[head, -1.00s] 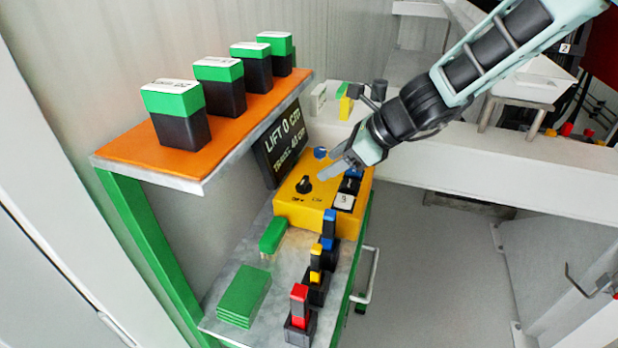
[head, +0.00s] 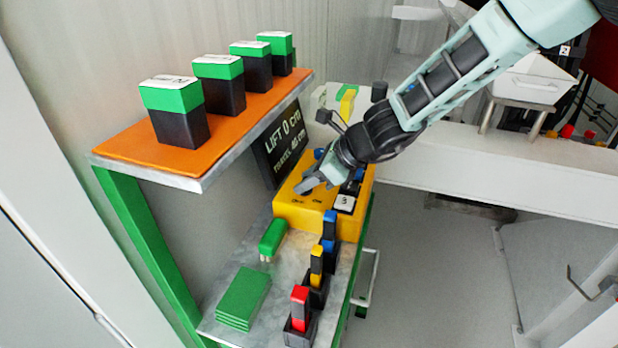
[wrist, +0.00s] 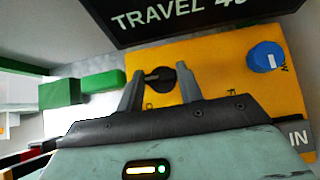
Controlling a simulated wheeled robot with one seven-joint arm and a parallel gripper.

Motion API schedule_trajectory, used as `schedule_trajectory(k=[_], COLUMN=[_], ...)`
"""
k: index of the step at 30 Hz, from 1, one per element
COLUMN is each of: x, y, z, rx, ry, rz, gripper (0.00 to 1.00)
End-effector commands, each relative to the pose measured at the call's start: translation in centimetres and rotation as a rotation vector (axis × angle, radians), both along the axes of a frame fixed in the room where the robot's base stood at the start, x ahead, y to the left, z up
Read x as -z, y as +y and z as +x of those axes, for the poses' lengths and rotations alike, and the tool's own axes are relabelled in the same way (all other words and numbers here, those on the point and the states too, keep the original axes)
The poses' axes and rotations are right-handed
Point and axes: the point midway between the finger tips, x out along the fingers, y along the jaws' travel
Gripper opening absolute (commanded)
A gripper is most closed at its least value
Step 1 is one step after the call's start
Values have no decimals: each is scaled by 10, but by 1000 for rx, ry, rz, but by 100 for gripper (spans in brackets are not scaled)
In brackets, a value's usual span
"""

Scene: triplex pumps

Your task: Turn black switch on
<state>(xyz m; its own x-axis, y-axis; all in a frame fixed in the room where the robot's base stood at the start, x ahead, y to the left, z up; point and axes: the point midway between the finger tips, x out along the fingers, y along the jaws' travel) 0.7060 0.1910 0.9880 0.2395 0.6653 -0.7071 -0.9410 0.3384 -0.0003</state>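The black switch (wrist: 160,78) is a round rotary knob on top of the yellow control box (head: 290,212). In the wrist view it lies between and just beyond my two fingertips, with its ridge pointing roughly sideways toward the left finger. My gripper (wrist: 158,88) is open, one finger on each side of the knob. In the head view my gripper (head: 307,186) is down at the box and mostly hides the knob. I cannot tell whether the fingers touch it.
A blue knob (wrist: 266,56) is on the same box, right of my gripper. A dark display (head: 278,143) reading "LIFT 0 cm" stands behind it. An orange shelf (head: 150,152) with black-and-green blocks overhangs on the left. Red, yellow and blue connectors (head: 300,305) stand in front.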

Motion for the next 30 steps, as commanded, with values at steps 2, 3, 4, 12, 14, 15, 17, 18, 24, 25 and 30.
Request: schedule_trajectory(k=[2, 3, 4, 12, 14, 15, 17, 18, 24, 25, 30], x=[0, 0, 0, -4, -5, -6, -7, -8, -8, -8, -3], y=[0, 0, 0, -1, -1, -1, -1, -1, -1, -1, -1], z=[0, 0, 0, 1, 1, 1, 1, 2, 3, 4, 6], rx=[0, 0, -1, -46, -70, -91, -126, -151, -310, -337, -498], ry=[0, 0, 1, 2, 4, 3, 4, 5, 3, 2, 1], rz=[0, 0, 0, 0, 0, -1, 0, 0, -1, -1, -2], gripper=[13, 13, 13, 14, 14, 14, 14, 14, 14, 14, 14])
